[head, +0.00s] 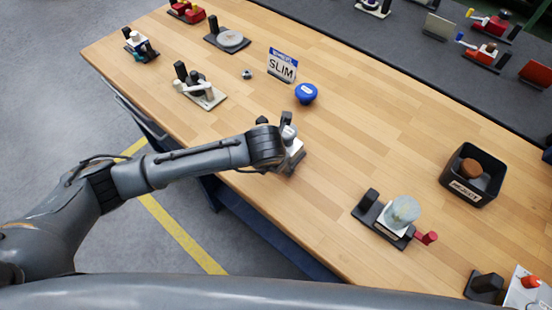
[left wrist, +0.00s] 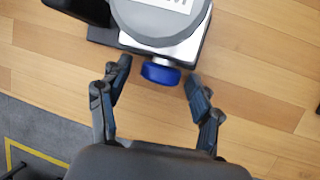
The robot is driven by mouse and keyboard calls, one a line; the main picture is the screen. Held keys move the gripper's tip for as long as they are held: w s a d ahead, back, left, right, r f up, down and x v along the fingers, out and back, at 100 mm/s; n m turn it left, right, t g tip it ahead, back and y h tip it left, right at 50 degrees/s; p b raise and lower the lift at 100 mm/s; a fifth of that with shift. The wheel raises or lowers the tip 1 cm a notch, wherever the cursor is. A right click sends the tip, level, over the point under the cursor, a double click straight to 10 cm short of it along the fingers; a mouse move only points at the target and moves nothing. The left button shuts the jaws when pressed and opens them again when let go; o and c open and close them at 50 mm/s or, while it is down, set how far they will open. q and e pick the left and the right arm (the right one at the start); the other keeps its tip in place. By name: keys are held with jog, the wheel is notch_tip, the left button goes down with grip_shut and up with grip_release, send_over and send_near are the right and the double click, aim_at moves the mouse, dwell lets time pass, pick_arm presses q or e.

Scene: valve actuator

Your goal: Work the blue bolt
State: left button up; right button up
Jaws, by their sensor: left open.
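The blue bolt (left wrist: 161,74) shows as a short, round blue head on the near side of a valve actuator in the left wrist view. The actuator has a round grey top (left wrist: 160,18) with a white label, partly cut off by the frame. My left gripper (left wrist: 157,71) is open, one finger on each side of the bolt, with visible gaps. In the head view this actuator (head: 294,149) stands at the table's near edge, partly covered by my left wrist (head: 265,146). The bolt is hidden there. My right gripper is not in view.
The wooden table (head: 390,130) carries a blue domed knob (head: 306,94), a SLIM sign (head: 282,66) and other fixtures. A clamp device with a red handle (head: 402,214) stands to the right. A black reject bin (head: 487,164) holds a brown piece. Table between is clear.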

pick_arm(q)
jog(key=v, duration=1.2)
jog(key=shift+a, duration=0.1)
